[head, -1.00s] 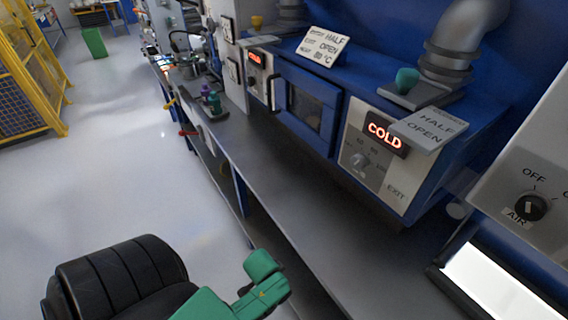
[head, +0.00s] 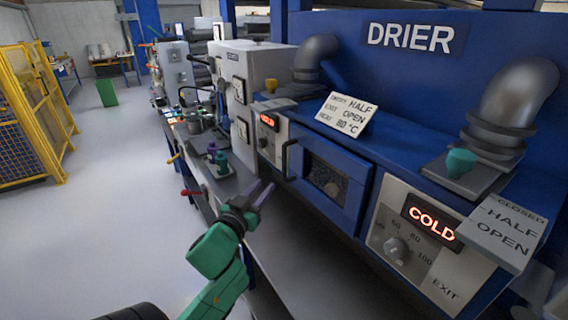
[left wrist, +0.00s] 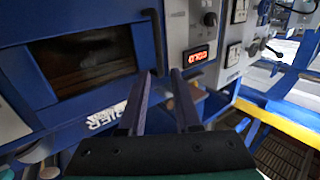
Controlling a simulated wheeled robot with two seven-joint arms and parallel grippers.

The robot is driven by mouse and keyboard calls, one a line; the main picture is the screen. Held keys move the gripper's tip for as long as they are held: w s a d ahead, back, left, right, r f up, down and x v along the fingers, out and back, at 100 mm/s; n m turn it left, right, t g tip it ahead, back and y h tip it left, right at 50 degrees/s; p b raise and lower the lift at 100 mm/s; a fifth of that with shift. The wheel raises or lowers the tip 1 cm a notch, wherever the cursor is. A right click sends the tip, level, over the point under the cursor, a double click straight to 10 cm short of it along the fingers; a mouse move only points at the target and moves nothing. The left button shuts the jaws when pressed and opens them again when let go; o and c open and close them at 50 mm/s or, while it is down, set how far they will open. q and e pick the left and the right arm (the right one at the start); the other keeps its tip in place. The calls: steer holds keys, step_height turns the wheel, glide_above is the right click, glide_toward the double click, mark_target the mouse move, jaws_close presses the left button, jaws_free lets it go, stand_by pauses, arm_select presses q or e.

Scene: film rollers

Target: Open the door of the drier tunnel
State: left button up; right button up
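The drier tunnel door (head: 350,186) is a blue panel with a dark window (head: 326,178), and it looks shut. Its dark upright handle (head: 288,160) is on the door's left edge. In the left wrist view the window (left wrist: 85,60) and the handle (left wrist: 155,42) show just beyond the fingers. My left gripper (head: 264,192) is open and empty, with its fingers pointing toward the door's handle side, left of and below the handle. In the left wrist view the gripper (left wrist: 158,85) has a gap between its fingertips. My right gripper is out of view.
A control panel with a COLD display (head: 432,218) and a knob (head: 396,249) is right of the door. Purple and green bottles (head: 217,157) stand on the bench to the left.

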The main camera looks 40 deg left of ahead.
mark_target(283, 162)
arm_select(q)
steer(key=p+x, duration=0.1)
steer(key=x, duration=0.3)
steer(key=p+x, duration=0.1)
steer(key=x, duration=0.8)
steer(key=shift+w+r+p, duration=0.4)
steer(key=shift+w, duration=0.35)
steer(key=shift+a, duration=0.1)
jaws_close()
steer(key=shift+f, duration=0.15)
